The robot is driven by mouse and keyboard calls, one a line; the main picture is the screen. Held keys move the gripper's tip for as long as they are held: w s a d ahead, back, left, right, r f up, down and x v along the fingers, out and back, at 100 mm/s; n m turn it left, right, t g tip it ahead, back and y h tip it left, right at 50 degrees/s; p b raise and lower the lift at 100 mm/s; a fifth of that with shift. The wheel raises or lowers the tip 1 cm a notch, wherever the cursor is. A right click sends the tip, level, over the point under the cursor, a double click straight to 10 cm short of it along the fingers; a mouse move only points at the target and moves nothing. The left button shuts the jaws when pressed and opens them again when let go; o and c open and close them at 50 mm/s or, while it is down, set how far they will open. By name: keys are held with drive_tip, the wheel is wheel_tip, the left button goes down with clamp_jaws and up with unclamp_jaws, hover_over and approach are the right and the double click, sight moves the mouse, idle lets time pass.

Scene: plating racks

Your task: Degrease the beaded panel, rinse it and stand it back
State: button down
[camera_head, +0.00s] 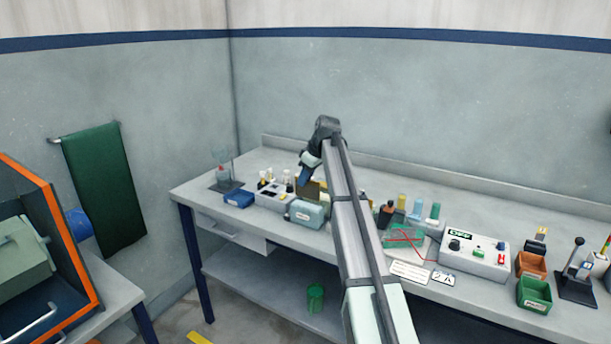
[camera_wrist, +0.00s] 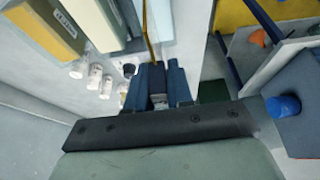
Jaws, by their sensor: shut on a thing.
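My gripper (camera_head: 304,176) is at the far left part of the bench, its blue fingers pointing down above the pale teal tank (camera_head: 307,214). In the wrist view the blue fingers (camera_wrist: 159,82) are shut on a thin panel (camera_wrist: 150,38), seen nearly edge-on with a yellowish edge. A brownish plate (camera_head: 311,191) shows just below the fingers in the head view, upright behind the tank's front wall. I cannot make out beads on it, nor whether it touches the tank. My arm hides part of the bench behind it.
A grey holder (camera_head: 270,196), small white-capped bottles (camera_head: 286,177) and a blue tray (camera_head: 239,198) stand left of the tank. A control box (camera_head: 474,256), a green rack (camera_head: 404,236) and coloured bottles (camera_head: 434,212) are to the right. The bench's left front corner is clear.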

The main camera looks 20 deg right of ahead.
sight(305, 199)
drive_tip(key=shift+f, duration=4.3)
drive_tip(key=shift+f, duration=0.25)
drive_tip(key=shift+r, duration=0.15)
idle(0.5)
drive_tip(key=shift+r, duration=4.1)
